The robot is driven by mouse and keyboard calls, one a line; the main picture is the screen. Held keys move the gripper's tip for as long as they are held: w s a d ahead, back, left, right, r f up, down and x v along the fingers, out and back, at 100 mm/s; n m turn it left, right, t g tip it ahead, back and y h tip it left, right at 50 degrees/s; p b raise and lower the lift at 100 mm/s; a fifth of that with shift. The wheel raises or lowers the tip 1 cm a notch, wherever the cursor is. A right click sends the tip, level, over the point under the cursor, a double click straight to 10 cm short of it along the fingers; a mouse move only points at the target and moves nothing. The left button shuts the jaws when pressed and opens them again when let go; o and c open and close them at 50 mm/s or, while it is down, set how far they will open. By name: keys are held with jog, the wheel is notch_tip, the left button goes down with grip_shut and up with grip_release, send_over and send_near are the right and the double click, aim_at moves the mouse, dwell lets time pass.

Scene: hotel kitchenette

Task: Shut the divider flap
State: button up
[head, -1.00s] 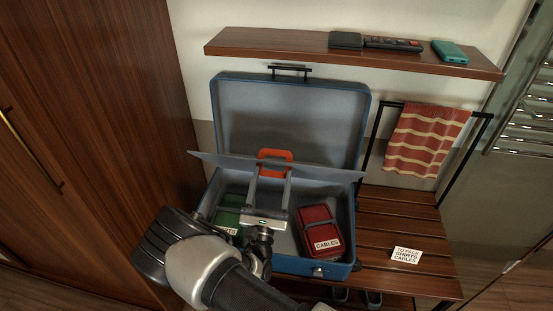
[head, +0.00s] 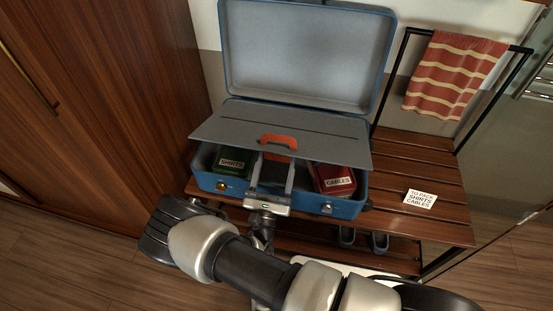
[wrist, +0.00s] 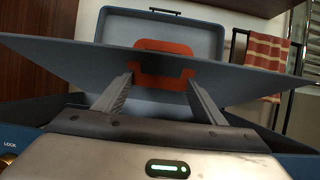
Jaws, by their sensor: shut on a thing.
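The grey divider flap (head: 225,130) is tilted low over the blue suitcase base (head: 293,200), its front edge raised above the contents. My gripper (head: 275,160) is shut on the flap's orange pull tab (head: 279,141). The wrist view shows both fingers at the orange tab (wrist: 163,68) under the flap (wrist: 70,52). A green pouch labelled SHIRTS (head: 233,160) lies at left in the base and a red pouch labelled CABLES (head: 334,179) at right, both partly covered by the flap.
The suitcase lid (head: 305,55) stands open at the back. The case rests on a slatted wooden rack (head: 420,175) with a striped towel (head: 455,75) and a packing card (head: 420,199). Shoes (head: 362,238) sit below. A wooden wardrobe (head: 100,90) is close at left.

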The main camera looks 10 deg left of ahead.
jog(key=shift+w+d+f, duration=0.1)
jog(key=shift+w+f, duration=0.05)
jog(key=o, duration=1.5)
jog(key=v, duration=1.7)
jog(key=shift+s+p, duration=0.25)
jog(key=shift+p, duration=0.15)
jog(key=shift+w, duration=0.1)
